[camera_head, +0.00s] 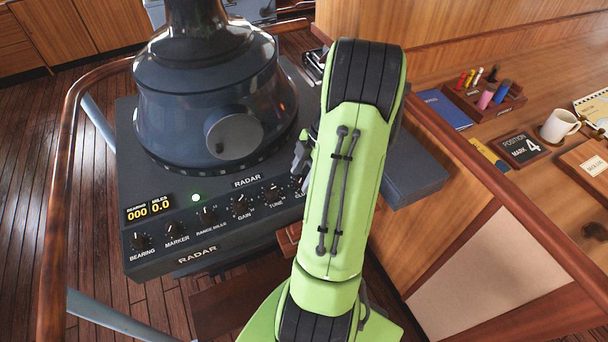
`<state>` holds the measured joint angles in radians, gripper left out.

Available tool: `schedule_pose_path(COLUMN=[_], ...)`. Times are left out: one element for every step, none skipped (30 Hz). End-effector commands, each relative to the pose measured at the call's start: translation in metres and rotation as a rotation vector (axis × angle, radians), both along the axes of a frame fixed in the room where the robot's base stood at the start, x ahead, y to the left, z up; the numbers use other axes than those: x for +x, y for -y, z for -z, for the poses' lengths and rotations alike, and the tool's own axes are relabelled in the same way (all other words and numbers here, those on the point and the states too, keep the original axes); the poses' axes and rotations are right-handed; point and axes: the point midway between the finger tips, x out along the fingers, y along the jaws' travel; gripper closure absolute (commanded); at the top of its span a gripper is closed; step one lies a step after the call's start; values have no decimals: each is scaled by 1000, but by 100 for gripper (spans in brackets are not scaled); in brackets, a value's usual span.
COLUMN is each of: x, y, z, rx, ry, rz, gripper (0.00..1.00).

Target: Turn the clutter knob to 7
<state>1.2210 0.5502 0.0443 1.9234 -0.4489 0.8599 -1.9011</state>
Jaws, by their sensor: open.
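The radar console (220,262) has a sloped front panel with a row of dark knobs. The clutter knob (297,183) is at the right end of the row. Only its left edge and the start of its label show; my green arm hides the rest, so its setting cannot be read. A small dark part of my gripper (301,155) shows at the left edge of the arm, above the clutter knob in the picture. The gripper is open, but most of it is hidden behind the arm. I cannot tell whether it touches the console.
The bearing, marker, range, gain and tune (273,195) knobs sit left of the clutter knob. The radar hood (215,95) rises behind the panel. A wooden handrail (62,190) curves around the console. A desk at right holds a mug (558,126) and a pen holder (484,103).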

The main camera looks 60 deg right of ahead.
Motion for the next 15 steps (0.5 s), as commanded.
schedule_pose_path(x=[0,0,0,0,0,0,0,0,0,0,0,0,0,0,0], y=[-1,-1,0,0,0,0,0,0,0,0,0,0,0,0,0], z=[1,1,0,0,0,0,0,0,0,0,0,0,0,0,0], rx=[0,0,0,0,0,0,0,0,0,0,0,0,0,1,0], ry=[0,0,0,0,0,0,0,0,0,0,0,0,0,1,0], rz=[0,0,0,0,0,0,0,0,0,0,0,0,0,0,0], gripper=[44,44,44,44,44,44,49,53,60,64,69,75,79,84,90])
